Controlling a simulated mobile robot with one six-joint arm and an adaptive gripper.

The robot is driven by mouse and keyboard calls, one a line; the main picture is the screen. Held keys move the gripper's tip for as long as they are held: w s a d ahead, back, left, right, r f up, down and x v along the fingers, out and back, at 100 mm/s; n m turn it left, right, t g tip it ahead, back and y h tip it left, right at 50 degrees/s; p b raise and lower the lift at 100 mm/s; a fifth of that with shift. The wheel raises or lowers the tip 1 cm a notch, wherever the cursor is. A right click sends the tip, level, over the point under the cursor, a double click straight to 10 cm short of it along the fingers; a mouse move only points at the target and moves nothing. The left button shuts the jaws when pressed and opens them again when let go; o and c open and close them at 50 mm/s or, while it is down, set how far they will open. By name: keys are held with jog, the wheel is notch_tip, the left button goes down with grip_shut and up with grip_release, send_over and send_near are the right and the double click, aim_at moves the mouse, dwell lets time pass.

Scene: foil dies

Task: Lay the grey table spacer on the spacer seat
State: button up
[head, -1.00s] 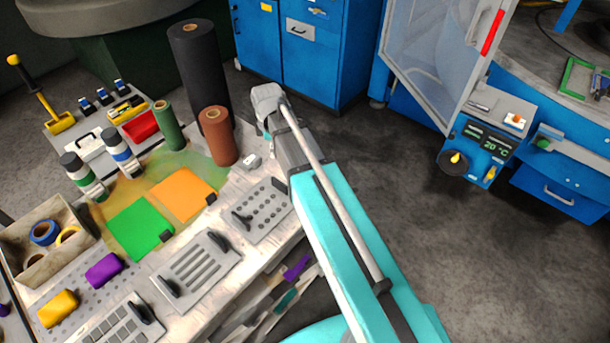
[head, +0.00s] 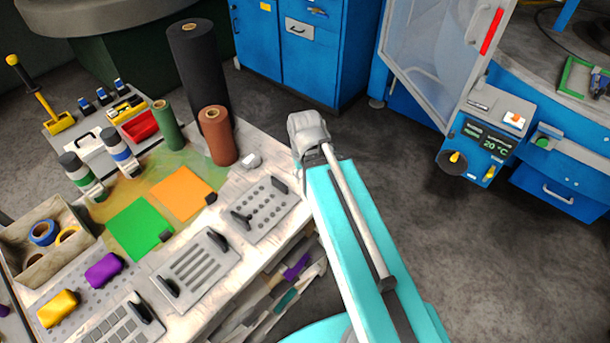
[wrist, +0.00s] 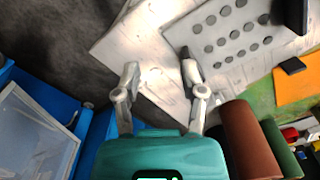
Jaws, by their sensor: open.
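I cannot pick out the grey table spacer or the spacer seat with certainty in either view. My gripper (wrist: 160,68) is open in the wrist view, with its two fingers apart and nothing seen between them but the pale bench corner. It points down near the bench edge, beside a grey plate with round holes (wrist: 228,38). The same holed plate (head: 270,209) lies on the bench in the head view. There the arm's grey wrist hides the fingers, beyond the bench's right side.
The bench also bears a slotted grey plate (head: 198,272), green (head: 138,226) and orange (head: 182,190) sheets, and upright brown (head: 217,138) and black (head: 198,75) rolls. A blue machine (head: 478,150) with an open clear door stands right. Floor between is clear.

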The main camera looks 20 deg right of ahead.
jog(key=shift+o, duration=0.4)
jog(key=shift+w, duration=0.25)
jog(key=r+m+p, duration=0.2)
jog(key=m, duration=0.9)
send_over(255, 158)
jog(key=shift+s+f, duration=0.1)
jog(key=shift+f, duration=0.15)
jog(key=shift+f+b, duration=0.15)
jog(key=shift+b, duration=0.25)
notch_tip(255, 158, down, 8)
jog(key=b, duration=0.8)
jog(key=shift+f, duration=0.2)
